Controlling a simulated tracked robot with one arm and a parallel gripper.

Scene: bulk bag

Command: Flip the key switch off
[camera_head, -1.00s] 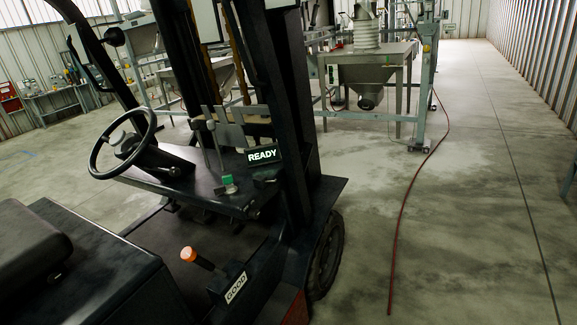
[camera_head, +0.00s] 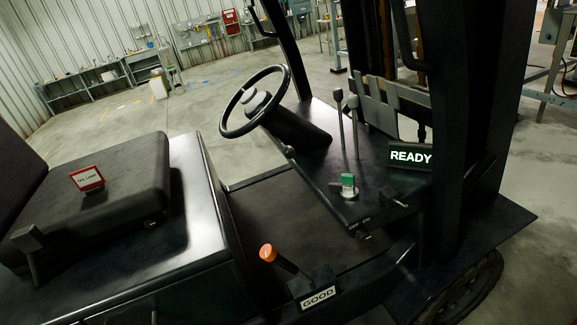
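The forklift's dark dash panel (camera_head: 320,165) is in the middle of the head camera view. A small black switch-like part (camera_head: 393,196) sits at its right end, below the lit READY display (camera_head: 410,155); it may be the key switch, but its key and position are too small to tell. A small green-topped control (camera_head: 348,184) stands left of it on the panel. I cannot make out my gripper in this view.
The steering wheel (camera_head: 254,101) and two upright levers (camera_head: 347,125) rise from the panel. An orange-topped lever (camera_head: 268,253) stands beside a GOOD plate (camera_head: 318,293). The dark mast (camera_head: 455,130) stands at right.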

